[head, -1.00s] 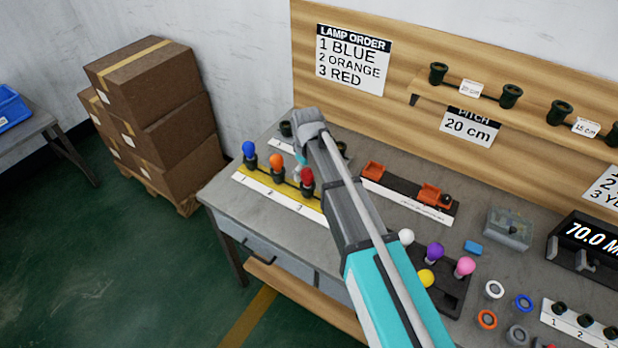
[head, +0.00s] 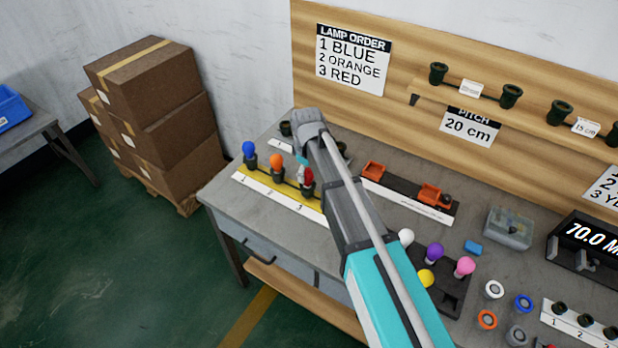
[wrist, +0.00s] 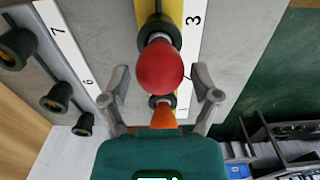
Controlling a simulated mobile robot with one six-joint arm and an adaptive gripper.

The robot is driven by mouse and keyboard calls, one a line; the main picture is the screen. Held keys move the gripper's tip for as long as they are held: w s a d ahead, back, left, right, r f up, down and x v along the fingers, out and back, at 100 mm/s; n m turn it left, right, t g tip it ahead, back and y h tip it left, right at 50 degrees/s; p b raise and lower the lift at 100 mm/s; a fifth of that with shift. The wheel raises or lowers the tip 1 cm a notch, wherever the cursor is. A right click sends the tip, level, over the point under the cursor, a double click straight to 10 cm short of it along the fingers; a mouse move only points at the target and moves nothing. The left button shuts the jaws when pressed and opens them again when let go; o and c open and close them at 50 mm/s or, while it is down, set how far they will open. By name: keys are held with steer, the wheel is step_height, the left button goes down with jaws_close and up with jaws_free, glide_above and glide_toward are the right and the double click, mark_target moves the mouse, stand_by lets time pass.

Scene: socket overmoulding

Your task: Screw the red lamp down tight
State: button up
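The red lamp (head: 308,178) stands in a dark socket at position 3 of the yellow and white strip (head: 311,210). The orange lamp (head: 276,160) and the blue lamp (head: 249,149) stand in sockets 2 and 1. In the wrist view the red lamp (wrist: 160,66) is in the middle, with the orange lamp (wrist: 163,117) partly hidden beyond it. My gripper (wrist: 161,82) is open, one finger on each side of the red lamp with visible gaps. In the head view a finger partly covers the red lamp. How deep the lamp sits in its socket cannot be told.
A black tray (head: 456,296) with white, purple, yellow and pink lamps is right of my arm. A rail with orange blocks (head: 430,207) lies behind it. Other sockets (wrist: 55,97) stand left in the wrist view. The board with the lamp order sign (head: 352,60) closes the back.

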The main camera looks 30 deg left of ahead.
steer(key=c, duration=0.5)
steer(key=shift+m, duration=2.3)
steer(key=shift+c, duration=0.2)
steer(key=shift+m, duration=0.8)
steer(key=o, duration=1.1)
steer(key=shift+c, duration=0.2)
